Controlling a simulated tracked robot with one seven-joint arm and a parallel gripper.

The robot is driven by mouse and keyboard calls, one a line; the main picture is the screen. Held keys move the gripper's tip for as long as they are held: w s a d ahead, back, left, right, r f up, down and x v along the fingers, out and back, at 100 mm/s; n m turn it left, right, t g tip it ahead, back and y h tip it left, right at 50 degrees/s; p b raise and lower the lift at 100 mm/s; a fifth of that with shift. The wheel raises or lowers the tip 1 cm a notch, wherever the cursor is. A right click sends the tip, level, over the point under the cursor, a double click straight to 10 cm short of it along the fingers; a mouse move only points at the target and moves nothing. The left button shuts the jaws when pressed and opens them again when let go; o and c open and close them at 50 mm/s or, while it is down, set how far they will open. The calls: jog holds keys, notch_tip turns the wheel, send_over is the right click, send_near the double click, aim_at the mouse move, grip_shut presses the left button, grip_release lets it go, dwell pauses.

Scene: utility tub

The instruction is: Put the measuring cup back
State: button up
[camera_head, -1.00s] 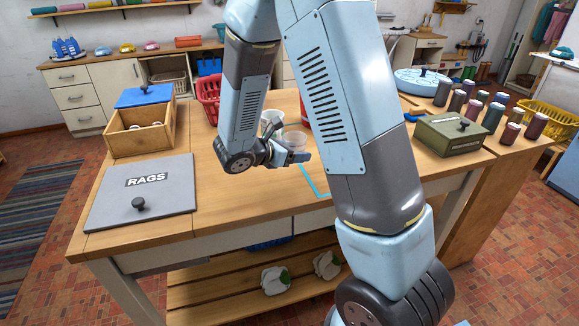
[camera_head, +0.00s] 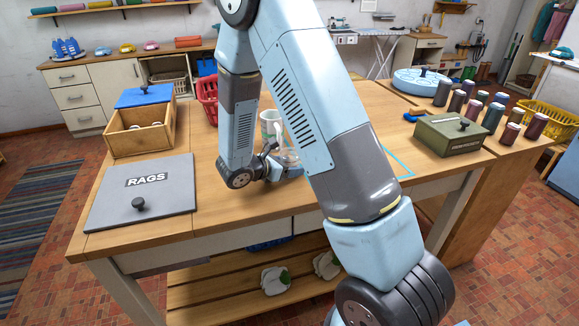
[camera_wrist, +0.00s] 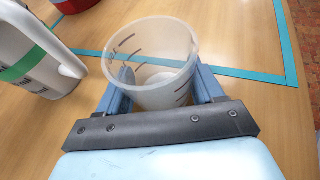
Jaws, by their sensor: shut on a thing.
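The measuring cup (camera_wrist: 150,45) is clear and translucent with dark marks on its side. In the wrist view it stands between the two blue fingers of my gripper (camera_wrist: 166,88), which is shut on it. In the head view the cup (camera_head: 289,158) is mostly hidden behind my arm, and my gripper (camera_head: 284,171) is low over the middle of the table. I cannot tell if the cup touches the tabletop. A teal tape outline (camera_wrist: 263,75) is on the table beyond and to the right of the cup; its corner also shows in the head view (camera_head: 405,176).
A white jug with a green band (camera_wrist: 32,55) stands close left of the cup. A red container (camera_wrist: 74,5) is behind it. A grey RAGS lid (camera_head: 150,190), a wooden box (camera_head: 140,128), a green box (camera_head: 453,135) and several dark canisters (camera_head: 492,116) sit on the table.

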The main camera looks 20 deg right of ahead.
jog(key=shift+f, duration=0.1)
jog(key=o, duration=1.1)
